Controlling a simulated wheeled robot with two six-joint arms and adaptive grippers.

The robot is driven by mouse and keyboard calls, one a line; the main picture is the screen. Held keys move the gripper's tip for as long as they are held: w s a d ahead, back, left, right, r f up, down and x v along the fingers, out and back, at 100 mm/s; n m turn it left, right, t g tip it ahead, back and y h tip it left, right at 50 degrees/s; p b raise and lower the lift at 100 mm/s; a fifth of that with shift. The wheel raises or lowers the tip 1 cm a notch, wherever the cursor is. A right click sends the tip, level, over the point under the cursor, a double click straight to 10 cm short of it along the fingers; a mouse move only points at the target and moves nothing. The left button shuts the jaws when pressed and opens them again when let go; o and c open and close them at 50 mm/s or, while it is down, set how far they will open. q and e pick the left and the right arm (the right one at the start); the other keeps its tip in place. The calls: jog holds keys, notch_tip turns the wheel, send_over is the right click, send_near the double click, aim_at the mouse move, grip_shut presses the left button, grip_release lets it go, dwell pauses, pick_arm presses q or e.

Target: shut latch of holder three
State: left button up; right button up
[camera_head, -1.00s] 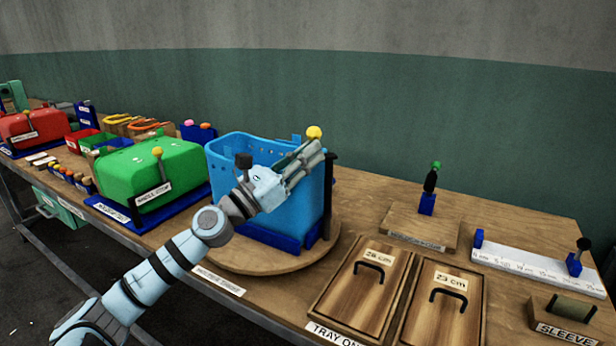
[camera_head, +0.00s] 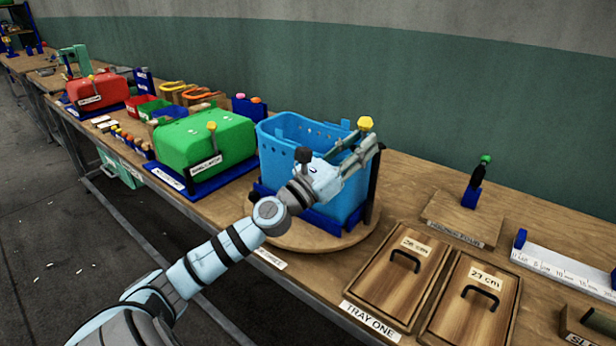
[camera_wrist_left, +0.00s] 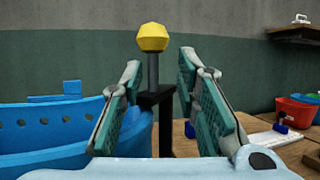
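A blue perforated basket (camera_head: 284,165) stands in a blue holder on a round wooden board. At its right side is a black post (camera_head: 374,188) with a yellow knob (camera_head: 365,123) close by on top. The knob also shows in the left wrist view (camera_wrist_left: 153,38), on a grey stem above a black arm. My left gripper (camera_head: 364,145) is at the basket's upper right, just below the knob in the picture. In the wrist view its two fingers (camera_wrist_left: 160,95) are apart, with the stem seen between them. I cannot tell whether they touch it. My right gripper is not in view.
A green case (camera_head: 205,138) and a red case (camera_head: 97,92), each with its own knob, stand to the left. Lidded wooden trays (camera_head: 392,278) with black handles lie to the right. A white ruler (camera_head: 560,268) lies farther right. The green wall runs behind the table.

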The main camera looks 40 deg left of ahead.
pick_arm(q)
jog(key=s+d+f+n+g+y+p, duration=0.2)
jog(key=s+p, duration=0.3)
jog(key=s, duration=0.3)
jog(key=s+d+f+n+g+y+p, duration=0.3)
jog(key=s+d+f+n+y+p, duration=0.1)
jog(key=s, duration=0.5)
jog(key=s+d+f+n+g+y+p, duration=0.2)
jog(key=s+d+f+n+y+p, duration=0.1)
jog(key=s+p, duration=0.4)
jog(key=shift+s+d+f+n+g, duration=0.15)
jog(key=shift+s+f+n+g, duration=0.15)
jog(key=shift+s+f, duration=0.45)
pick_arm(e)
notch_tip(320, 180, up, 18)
pick_arm(q)
jog(key=shift+w, duration=0.15)
